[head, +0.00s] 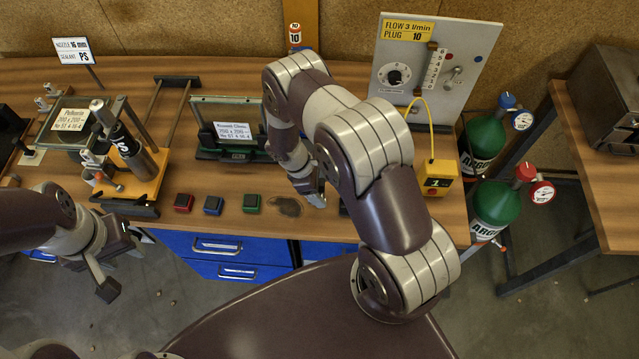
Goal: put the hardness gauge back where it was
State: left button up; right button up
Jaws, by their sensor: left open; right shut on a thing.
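My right gripper (316,197) is low over the front of the wooden bench (330,228), just right of a dark patch (285,206). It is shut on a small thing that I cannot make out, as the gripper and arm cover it. I cannot clearly pick out the hardness gauge anywhere else. A small dark object (345,208) shows right of the gripper, mostly hidden by my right arm; I cannot tell what it is. My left gripper (122,272) is open and empty, in front of the bench's left front edge.
Red (183,202), blue (213,205) and green (252,203) blocks sit left of the dark patch. A glass pane in a frame (228,128) stands behind them. A yellow box (437,178) is at right.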

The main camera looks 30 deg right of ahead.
jog(key=shift+d, duration=0.1)
jog(key=shift+f, duration=0.2)
jog(key=o, duration=1.2)
jog(key=shift+r, duration=0.1)
jog(key=shift+c, duration=0.2)
jog(key=shift+w+r, duration=0.1)
jog(key=shift+r, duration=0.2)
jog(key=b+v, duration=0.3)
jog(key=v, duration=0.8)
jog(key=shift+r, duration=0.3)
jog(key=shift+a, duration=0.2)
